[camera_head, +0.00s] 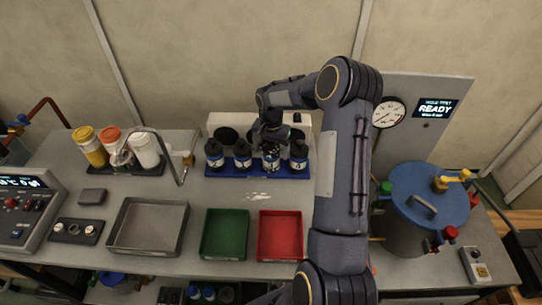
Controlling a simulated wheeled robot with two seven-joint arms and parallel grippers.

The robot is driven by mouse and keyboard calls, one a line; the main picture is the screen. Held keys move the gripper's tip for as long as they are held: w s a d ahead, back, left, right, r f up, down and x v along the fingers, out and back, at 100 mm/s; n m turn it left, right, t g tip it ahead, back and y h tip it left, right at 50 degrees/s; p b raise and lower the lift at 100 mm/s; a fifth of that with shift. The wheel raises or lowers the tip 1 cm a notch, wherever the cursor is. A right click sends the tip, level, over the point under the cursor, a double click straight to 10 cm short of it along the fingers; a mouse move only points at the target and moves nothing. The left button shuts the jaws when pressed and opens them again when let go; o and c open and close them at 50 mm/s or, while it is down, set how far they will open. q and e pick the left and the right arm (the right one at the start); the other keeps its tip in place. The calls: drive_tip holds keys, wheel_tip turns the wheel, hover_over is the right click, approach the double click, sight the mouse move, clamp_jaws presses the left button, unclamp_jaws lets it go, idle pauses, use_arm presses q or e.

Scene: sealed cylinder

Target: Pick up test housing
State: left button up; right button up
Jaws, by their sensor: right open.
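Several dark cylindrical housings with pale label bands stand upright in a row on a blue tray (230,171) at the back of the bench. I take these as the test housings; which one is meant I cannot tell. One stands at the left end (214,155), one beside it (242,155), and one at the right end (299,157). My right gripper (271,147) points down over the housing between them (271,163), its jaws open. Whether the fingers surround or touch that housing is too small to tell. My left gripper is out of view.
A grey tray (113,239), green tray (207,254) and red tray (264,254) lie along the front. White, yellow and orange-topped bottles (144,151) stand at left. A blue-lidded vessel (420,190) and a READY panel (432,108) stand at right.

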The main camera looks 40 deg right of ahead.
drive_tip(key=c, duration=1.4)
drive_tip(key=shift+r, duration=0.1)
drive_tip(key=shift+r+p, duration=0.35)
drive_tip(key=shift+r, duration=0.2)
wheel_tip(320, 180, up, 2)
drive_tip(key=shift+w+r+p, duration=0.1)
drive_tip(key=shift+r+p, duration=0.1)
drive_tip(key=shift+p, duration=0.55)
drive_tip(key=s+a+r, duration=0.6)
drive_tip(key=a, duration=0.1)
drive_tip(key=s+a+r+p, duration=0.1)
drive_tip(key=s+a+r, duration=0.2)
drive_tip(key=a, duration=0.1)
drive_tip(key=shift+r, duration=0.2)
